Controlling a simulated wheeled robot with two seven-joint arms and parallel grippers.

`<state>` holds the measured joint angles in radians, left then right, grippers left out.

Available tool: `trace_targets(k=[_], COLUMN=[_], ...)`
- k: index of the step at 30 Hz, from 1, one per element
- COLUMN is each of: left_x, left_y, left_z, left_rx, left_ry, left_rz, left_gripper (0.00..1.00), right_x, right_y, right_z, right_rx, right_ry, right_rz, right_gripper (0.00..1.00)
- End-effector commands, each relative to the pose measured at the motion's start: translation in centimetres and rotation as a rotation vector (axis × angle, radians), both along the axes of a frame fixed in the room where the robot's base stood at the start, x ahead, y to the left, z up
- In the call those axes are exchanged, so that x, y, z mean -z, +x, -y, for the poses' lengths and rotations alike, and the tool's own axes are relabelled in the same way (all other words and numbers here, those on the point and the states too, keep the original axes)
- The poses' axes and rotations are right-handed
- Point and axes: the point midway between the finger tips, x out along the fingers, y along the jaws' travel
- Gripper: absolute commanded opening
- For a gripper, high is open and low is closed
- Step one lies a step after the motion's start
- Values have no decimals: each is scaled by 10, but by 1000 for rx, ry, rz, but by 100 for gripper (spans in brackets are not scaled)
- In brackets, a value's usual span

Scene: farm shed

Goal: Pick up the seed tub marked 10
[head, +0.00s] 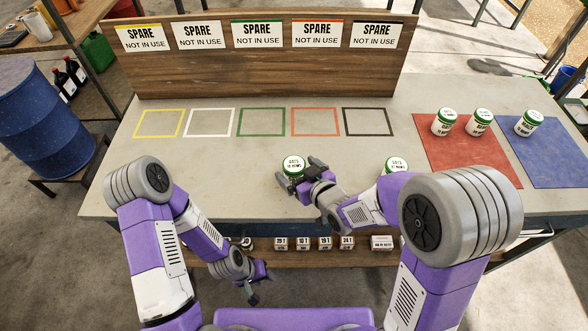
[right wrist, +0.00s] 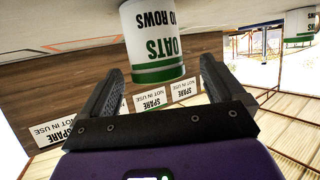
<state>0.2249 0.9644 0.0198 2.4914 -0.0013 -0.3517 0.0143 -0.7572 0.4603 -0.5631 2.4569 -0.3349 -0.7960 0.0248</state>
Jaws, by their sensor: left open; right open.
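In the wrist view the tub stands ahead, between the lines of the two spread fingers (right wrist: 160,70), and contact cannot be told. Another green-lidded tub (head: 396,164) stands to the right, partly hidden by my right arm. My left gripper (head: 260,287) is open and empty, low in front of the bench.
Two similar tubs (head: 444,122) (head: 479,122) stand on a red mat (head: 450,160), and one (head: 528,123) on a blue mat (head: 555,160). Empty coloured outlines (head: 262,135) lie before a board (head: 260,75) of SPARE signs. A lower shelf (head: 300,257) holds small labelled blocks.

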Motion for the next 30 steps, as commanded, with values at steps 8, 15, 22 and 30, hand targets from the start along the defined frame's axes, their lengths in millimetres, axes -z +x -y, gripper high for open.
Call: trace_targets(k=[8,15,22,30], left_x=[10,11,11,11], left_y=[0,0,0,0], left_z=[0,0,0,0], left_rx=[0,0,0,0], left_ry=[0,0,0,0], left_rz=[1,1,1,1], left_gripper=[43,43,43,43], right_x=[17,18,18,18], right_y=[33,39,39,38], right_z=[-17,-21,-21,-21], right_rx=[-1,0,0,0], right_ry=[-3,0,0,0], right_rz=[0,-1,-1,-1], right_gripper=[96,96,76,35])
